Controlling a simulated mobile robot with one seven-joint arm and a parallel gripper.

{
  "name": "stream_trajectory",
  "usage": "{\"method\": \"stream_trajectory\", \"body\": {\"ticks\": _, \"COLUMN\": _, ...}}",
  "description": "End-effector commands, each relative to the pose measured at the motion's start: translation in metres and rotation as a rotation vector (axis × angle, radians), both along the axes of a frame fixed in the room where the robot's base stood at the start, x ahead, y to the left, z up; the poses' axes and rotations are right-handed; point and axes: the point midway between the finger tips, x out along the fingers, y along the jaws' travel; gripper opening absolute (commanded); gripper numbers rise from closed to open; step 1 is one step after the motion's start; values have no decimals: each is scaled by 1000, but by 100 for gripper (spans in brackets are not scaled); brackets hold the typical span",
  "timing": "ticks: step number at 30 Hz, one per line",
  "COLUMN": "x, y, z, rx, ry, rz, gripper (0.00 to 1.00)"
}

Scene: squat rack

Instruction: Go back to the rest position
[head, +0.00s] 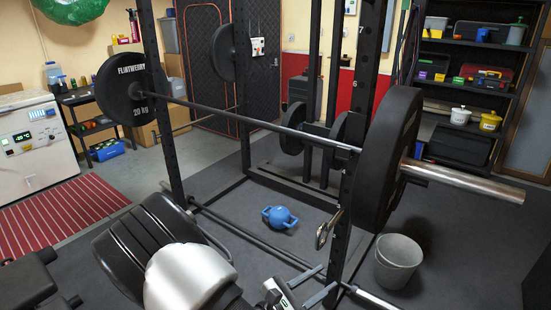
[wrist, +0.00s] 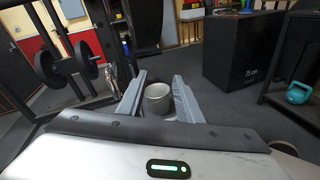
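My gripper (head: 329,276) is low in the middle of the head view, near the foot of the rack's front upright. Its two grey fingers are spread apart in the wrist view (wrist: 159,77), with nothing held between them. A grey bucket (head: 398,262) stands on the dark floor to the right of the gripper in the head view. In the wrist view the bucket (wrist: 158,98) shows in the gap between the fingers, beyond them. My arm covers part of the floor at the lower left of the head view.
The rack upright (head: 346,215) and loaded barbell (head: 270,125) stand close to my arm. A black box (wrist: 240,60) stands at the right in the wrist view.

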Motion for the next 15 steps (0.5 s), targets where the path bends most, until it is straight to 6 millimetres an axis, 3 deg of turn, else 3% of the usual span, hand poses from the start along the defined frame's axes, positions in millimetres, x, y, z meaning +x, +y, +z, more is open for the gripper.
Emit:
{"method": "stream_trajectory", "body": {"ticks": 6, "x": -35, "y": -44, "z": 50, "rx": 310, "ry": -82, "rz": -381, "gripper": 33}}
{"method": "stream_trajectory", "body": {"ticks": 15, "x": -94, "y": -69, "z": 106, "rx": 785, "ry": -216, "rz": -826, "gripper": 33}}
